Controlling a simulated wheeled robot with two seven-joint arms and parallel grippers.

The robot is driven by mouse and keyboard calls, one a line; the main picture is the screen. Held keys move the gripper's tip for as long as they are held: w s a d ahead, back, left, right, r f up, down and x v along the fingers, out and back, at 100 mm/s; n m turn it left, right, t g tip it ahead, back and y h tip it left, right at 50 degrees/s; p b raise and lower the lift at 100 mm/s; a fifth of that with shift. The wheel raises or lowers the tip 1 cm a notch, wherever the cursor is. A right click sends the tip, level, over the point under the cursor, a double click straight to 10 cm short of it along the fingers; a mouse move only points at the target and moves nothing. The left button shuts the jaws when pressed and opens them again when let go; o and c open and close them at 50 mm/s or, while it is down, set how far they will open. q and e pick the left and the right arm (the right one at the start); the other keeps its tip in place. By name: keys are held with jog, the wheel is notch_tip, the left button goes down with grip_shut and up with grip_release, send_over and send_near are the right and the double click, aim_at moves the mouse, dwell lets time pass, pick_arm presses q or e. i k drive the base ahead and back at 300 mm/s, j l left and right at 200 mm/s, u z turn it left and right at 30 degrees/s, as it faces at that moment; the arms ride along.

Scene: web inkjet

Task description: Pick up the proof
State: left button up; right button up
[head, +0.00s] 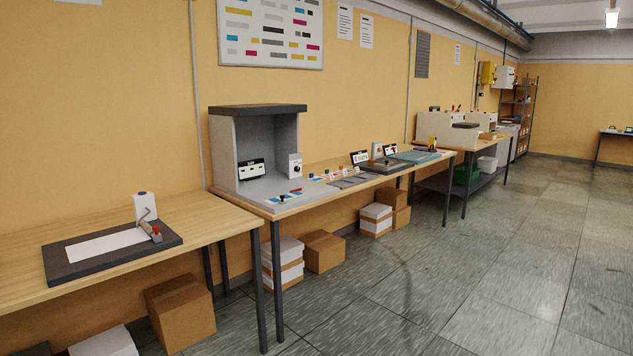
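I cannot tell for sure which thing is the proof. A white sheet (98,246) lies flat on a dark board (62,266) on the near left table; a metal part with a red knob (156,232) sits at the board's right end. A small sheet with coloured marks (281,198) lies at the front of a grey viewing booth (224,150) on the table beyond. Neither of my grippers is in view.
A white bottle-like container (144,206) stands behind the dark board. Cardboard boxes (180,313) and white stacks (290,262) sit under the tables. More equipment (452,132) lines the wall farther back. The tiled floor (440,270) to the right is clear.

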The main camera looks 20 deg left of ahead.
aim_at(316, 179)
jog(key=i+z, duration=0.15)
jog(key=i, duration=2.55)
jog(key=i+l+u, duration=0.1)
jog(key=i+u, duration=0.3)
jog(key=i+l+u, duration=0.75)
jog(key=i+j, duration=0.05)
jog(key=j, duration=0.05)
